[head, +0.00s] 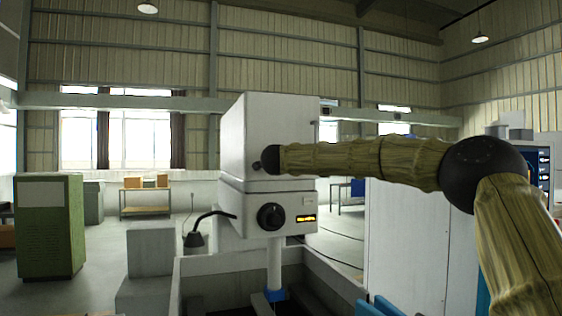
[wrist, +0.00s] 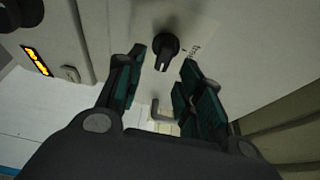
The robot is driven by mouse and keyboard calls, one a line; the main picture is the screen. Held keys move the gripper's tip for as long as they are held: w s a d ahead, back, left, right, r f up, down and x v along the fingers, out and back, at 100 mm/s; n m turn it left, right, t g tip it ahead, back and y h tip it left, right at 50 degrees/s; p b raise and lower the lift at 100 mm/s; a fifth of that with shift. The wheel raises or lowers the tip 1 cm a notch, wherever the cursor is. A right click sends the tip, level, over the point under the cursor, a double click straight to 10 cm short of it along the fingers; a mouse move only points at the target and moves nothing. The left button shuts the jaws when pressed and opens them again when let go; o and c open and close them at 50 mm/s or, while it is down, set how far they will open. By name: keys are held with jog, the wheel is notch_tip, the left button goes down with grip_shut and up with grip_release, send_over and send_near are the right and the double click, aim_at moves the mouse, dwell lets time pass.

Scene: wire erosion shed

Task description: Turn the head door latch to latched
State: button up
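In the wrist view a black knob with a pointer bar (wrist: 167,45), which looks like the head door latch, sits on a pale panel. Its bar points down and slightly left in the picture, and small lettering stands to its right. My gripper (wrist: 163,58) is open, with green-padded fingers apart on either side of the knob's lower end. Whether they touch it I cannot tell. In the head view my arm's dark end is at the white machine head (head: 246,130); the latch and fingers are not clear there.
Below the head is a box with a black dial (head: 270,216) and yellow display (head: 306,218), which also shows in the wrist view (wrist: 37,60). A grey-walled tank (head: 215,268) stands beneath.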

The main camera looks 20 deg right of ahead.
jog(key=v, duration=0.9)
jog(key=shift+s+d, duration=0.1)
jog(key=shift+s, duration=0.05)
